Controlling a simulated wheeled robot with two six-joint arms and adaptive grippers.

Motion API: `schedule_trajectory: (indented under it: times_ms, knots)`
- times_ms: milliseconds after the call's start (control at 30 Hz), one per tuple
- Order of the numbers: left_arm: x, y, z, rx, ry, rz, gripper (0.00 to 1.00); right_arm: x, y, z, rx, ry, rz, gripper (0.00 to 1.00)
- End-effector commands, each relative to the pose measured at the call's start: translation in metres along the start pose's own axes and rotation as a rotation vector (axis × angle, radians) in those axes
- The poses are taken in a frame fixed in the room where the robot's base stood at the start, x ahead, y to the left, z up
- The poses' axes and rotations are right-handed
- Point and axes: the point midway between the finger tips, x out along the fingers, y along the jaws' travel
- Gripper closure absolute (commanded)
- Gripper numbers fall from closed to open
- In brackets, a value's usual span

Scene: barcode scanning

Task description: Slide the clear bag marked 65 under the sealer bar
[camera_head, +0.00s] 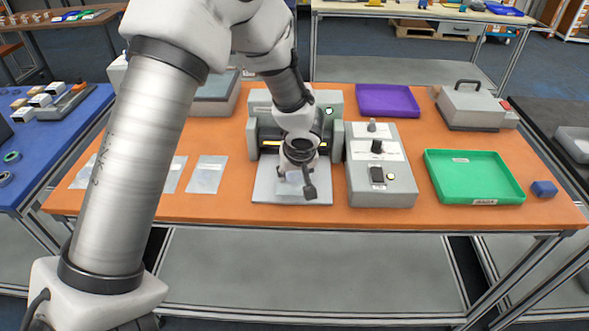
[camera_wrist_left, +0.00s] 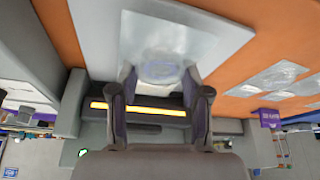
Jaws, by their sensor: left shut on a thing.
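A clear bag (camera_wrist_left: 152,38) lies flat over the sealer's pale metal plate (camera_head: 265,191), with its end between the fingers of my left gripper (camera_head: 297,180). The left gripper is shut on this bag; it also shows in the left wrist view (camera_wrist_left: 160,95). The mark on the bag cannot be read. The sealer (camera_head: 337,103) stands behind the plate, and its bar glows yellow-orange in the left wrist view (camera_wrist_left: 150,109). The gripper is in front of the bar and hides part of the bag and bar. My right gripper is not in view.
Other clear bags (camera_head: 207,174) lie on the orange table left of the plate. A grey control box (camera_head: 398,188) stands close at the plate's right.

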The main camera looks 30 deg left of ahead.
Motion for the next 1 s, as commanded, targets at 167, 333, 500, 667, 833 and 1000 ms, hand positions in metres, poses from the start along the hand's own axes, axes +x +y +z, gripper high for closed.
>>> schedule_trajectory:
  times_ms: [167,333,500,667,833,1000]
  knots:
    - [0.018,0.000,0.008,0.000,0.000,0.000,0.89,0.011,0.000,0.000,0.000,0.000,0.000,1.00]
    - [0.024,0.003,-0.002,-0.004,0.000,0.001,0.89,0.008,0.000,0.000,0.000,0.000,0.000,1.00]
    - [0.031,0.007,-0.016,-0.003,0.001,0.000,0.89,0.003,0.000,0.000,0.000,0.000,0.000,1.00]
    - [0.037,0.011,-0.029,-0.002,0.001,0.000,0.89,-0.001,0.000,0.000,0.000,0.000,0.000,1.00]
    - [0.043,0.014,-0.040,-0.001,0.001,0.001,0.89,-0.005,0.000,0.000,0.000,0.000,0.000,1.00]
    - [0.046,0.015,-0.044,0.000,0.000,0.000,0.89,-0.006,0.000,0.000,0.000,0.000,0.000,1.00]
